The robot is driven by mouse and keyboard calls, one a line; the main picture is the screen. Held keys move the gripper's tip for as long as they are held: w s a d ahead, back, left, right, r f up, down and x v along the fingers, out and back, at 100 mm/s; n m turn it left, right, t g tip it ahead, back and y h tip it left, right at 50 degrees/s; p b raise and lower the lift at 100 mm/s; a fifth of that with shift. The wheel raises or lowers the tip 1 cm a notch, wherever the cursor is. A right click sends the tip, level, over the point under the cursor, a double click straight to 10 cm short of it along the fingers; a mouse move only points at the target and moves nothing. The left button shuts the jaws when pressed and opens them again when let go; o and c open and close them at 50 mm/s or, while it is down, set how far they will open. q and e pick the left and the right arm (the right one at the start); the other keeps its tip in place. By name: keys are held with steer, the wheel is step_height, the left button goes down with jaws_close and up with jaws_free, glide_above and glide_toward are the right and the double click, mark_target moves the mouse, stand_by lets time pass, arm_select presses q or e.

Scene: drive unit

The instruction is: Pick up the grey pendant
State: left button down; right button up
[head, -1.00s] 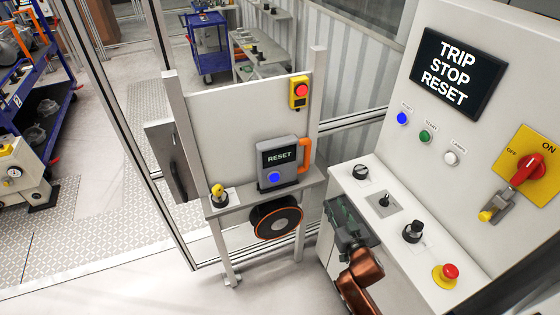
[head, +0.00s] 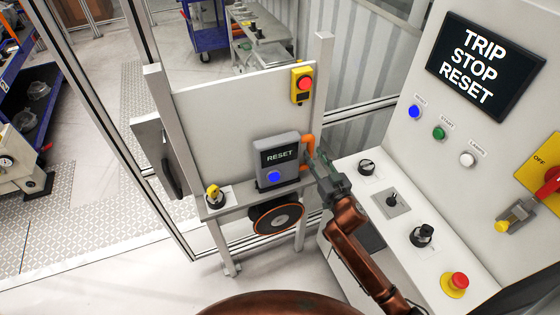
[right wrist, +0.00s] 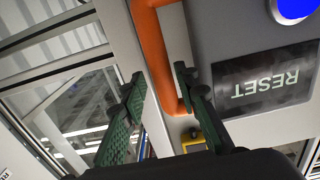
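The grey pendant (head: 286,157) has a dark RESET display, a blue button and an orange side handle (head: 308,145). It sits upright on the ledge of a white panel stand. My right gripper (head: 316,160) is at the handle, on the pendant's right side. In the right wrist view the gripper (right wrist: 158,82) is open, with its green-padded fingers apart and the orange handle (right wrist: 160,50) running between them in the picture. Whether the fingers touch the handle is not clear. The pendant's display (right wrist: 265,82) is upside down there. My left gripper is not in view.
A yellow key switch (head: 214,195) stands left of the pendant on the ledge, and a black reel (head: 276,216) hangs below. A yellow box with a red button (head: 302,84) is above. The control console (head: 400,215) with knobs and an emergency stop (head: 455,284) is at right.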

mark_target(312, 151)
steer(key=x, duration=0.3)
steer(key=shift+s+r, duration=0.1)
steer(key=shift+w+a, duration=0.2)
steer(key=shift+w, duration=0.25)
jaws_close()
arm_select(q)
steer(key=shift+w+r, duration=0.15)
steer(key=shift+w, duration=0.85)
arm_select(e)
steer(key=shift+r, duration=0.15)
